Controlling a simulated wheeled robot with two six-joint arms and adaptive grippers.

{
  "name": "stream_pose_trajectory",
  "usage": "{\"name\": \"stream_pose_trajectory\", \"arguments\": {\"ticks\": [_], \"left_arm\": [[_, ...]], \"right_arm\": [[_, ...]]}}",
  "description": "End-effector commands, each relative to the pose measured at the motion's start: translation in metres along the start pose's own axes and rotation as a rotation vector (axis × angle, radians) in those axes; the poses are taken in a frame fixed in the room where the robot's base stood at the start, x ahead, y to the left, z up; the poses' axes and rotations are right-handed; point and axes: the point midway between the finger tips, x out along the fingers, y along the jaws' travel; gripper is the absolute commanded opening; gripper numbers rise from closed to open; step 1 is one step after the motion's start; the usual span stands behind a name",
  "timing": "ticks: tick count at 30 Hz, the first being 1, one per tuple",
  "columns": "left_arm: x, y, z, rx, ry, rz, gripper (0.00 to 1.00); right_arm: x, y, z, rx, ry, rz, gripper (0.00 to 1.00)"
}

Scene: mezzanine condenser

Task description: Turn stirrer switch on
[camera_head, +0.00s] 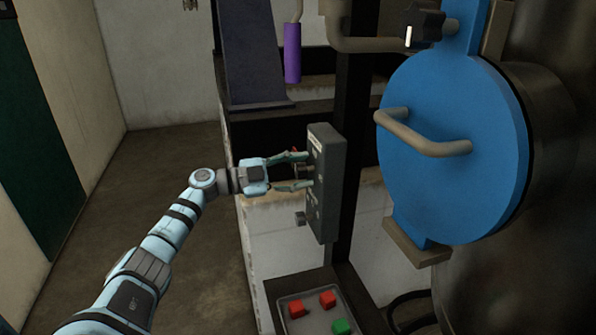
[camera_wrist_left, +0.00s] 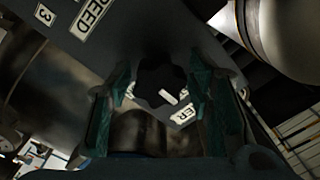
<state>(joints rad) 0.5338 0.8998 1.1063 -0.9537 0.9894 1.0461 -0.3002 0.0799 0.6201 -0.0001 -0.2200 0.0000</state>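The grey control box (camera_head: 328,158) is mounted upright on a dark post, with knobs on its left-facing side. My left gripper (camera_head: 306,171) is at its upper part, with its two fingers apart on either side of a knob. In the left wrist view, a dark lobed knob (camera_wrist_left: 161,84) with a white pointer mark sits between the fingers. A label partly hidden beside it ends in "ER" (camera_wrist_left: 184,117). I cannot tell whether the fingers touch the knob. A second knob (camera_head: 300,218) is lower on the box. My right gripper is not in view.
A blue round door (camera_head: 455,130) with a beige handle (camera_head: 425,139) is right of the box. A tray (camera_head: 312,325) with red and green blocks is below. A purple cylinder (camera_head: 292,53) hangs behind. Open floor (camera_head: 150,190) lies left.

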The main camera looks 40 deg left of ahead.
Motion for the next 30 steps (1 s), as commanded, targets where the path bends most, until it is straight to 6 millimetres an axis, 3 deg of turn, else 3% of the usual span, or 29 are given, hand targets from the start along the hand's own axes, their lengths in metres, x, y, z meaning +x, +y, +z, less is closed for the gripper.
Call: {"name": "stream_pose_trajectory", "arguments": {"ticks": [1,6,17,30], "left_arm": [[0.0,0.0,0.0,0.0,0.0,0.0,0.33],[0.0,0.0,0.0,0.001,0.0,0.0,0.08],[-0.001,0.0,0.0,0.057,0.0,-0.001,0.09],[0.0,0.001,0.001,0.38,0.0,-0.001,0.09]], "right_arm": [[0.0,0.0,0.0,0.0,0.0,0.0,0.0],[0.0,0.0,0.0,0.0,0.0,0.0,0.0],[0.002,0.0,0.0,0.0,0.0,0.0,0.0],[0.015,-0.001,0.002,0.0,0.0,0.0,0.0]]}}
